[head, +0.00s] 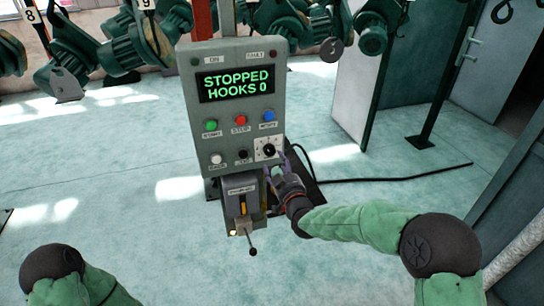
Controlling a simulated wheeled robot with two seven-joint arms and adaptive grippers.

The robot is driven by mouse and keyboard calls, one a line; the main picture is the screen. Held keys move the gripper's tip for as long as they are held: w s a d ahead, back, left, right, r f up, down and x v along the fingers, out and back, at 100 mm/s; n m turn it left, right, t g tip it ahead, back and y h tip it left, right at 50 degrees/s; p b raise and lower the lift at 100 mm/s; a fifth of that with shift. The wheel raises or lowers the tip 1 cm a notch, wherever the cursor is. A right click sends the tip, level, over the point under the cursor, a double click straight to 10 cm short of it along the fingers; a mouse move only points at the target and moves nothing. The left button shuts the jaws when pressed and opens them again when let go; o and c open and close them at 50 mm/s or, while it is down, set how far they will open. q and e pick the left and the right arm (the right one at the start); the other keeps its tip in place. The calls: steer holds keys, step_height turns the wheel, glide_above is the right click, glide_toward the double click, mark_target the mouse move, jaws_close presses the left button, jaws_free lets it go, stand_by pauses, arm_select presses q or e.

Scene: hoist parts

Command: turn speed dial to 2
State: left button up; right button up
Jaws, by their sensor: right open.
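The speed dial (268,150) is a small black knob on a white plate, at the right of the lower row on the grey control box (232,50). Its setting is too small to read. My right gripper (277,166) is open, just below and right of the dial, with its fingers pointing up toward it. Whether a finger touches the knob I cannot tell. The display (236,84) reads STOPPED, HOOKS 0. My left gripper is out of view; only part of that arm shows at the bottom left.
Green (210,126), red (240,120) and blue (268,116) buttons sit above the dial's row. A white button (217,158) and a black one (243,155) are left of the dial. A lever (252,251) hangs below. A black cable (400,178) lies on the floor.

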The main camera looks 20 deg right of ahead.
mark_target(271, 153)
steer(key=shift+w+a+b, duration=0.1)
steer(key=shift+w+b, duration=0.25)
steer(key=shift+w, duration=2.85)
steer(key=c, duration=1.1)
